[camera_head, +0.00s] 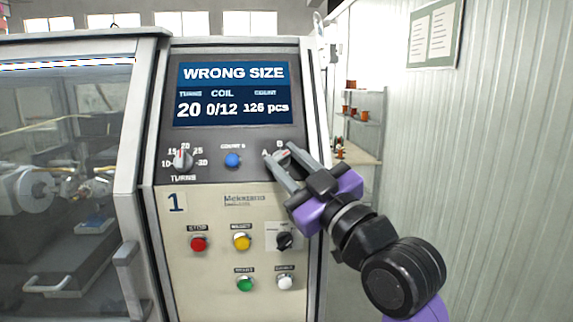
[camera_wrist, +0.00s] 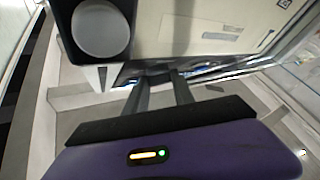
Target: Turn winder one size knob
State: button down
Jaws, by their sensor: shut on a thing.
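The winder one panel (camera_head: 235,212) carries a "1" mark and a screen (camera_head: 233,92) reading "WRONG SIZE", turns 20, coil 0/12, 126 pcs. The size knob (camera_head: 283,155) is at the panel's upper right, with letters A and B beside it; it is mostly hidden by my fingers, so where it points is hard to tell. My gripper (camera_head: 278,160) reaches in from the lower right, with its fingers shut on the knob. In the wrist view my gripper's two dark fingers (camera_wrist: 160,85) run up to the panel; the knob is hidden there.
A turns knob (camera_head: 183,159) and a blue button (camera_head: 232,160) are left of my fingers. Below are red (camera_head: 198,244), yellow (camera_head: 242,241), green (camera_head: 245,285) and white (camera_head: 285,283) buttons and a black selector (camera_head: 285,240). Shelves (camera_head: 360,120) stand behind, right.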

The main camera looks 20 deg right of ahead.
jog(key=n+y+b, duration=0.1)
jog(key=n+g+y+b, duration=0.2)
jog(key=n, duration=0.1)
jog(key=shift+d, duration=0.25)
jog(key=n+g+y+b, duration=0.1)
jog(key=n+g+y, duration=0.1)
jog(key=n+g, duration=0.1)
jog(key=shift+r+b, duration=0.2)
jog(key=shift+b, duration=0.1)
jog(key=n+g, duration=0.1)
jog(key=n+g+y, duration=0.1)
jog(key=n+g, duration=0.1)
jog(key=n, duration=0.1)
jog(key=shift+w+d+r+g, duration=0.1)
jog(key=shift+w+r+g, duration=0.05)
jog(key=shift+r+g, duration=0.2)
jog(key=shift+n+g+y+p, duration=0.3)
jog(key=shift+n+g+p, duration=0.4)
jog(key=shift+n+g, duration=0.55)
jog(key=c, duration=1.1)
grip_release()
jog(key=shift+w+f, duration=0.1)
jog(key=shift+o, duration=0.2)
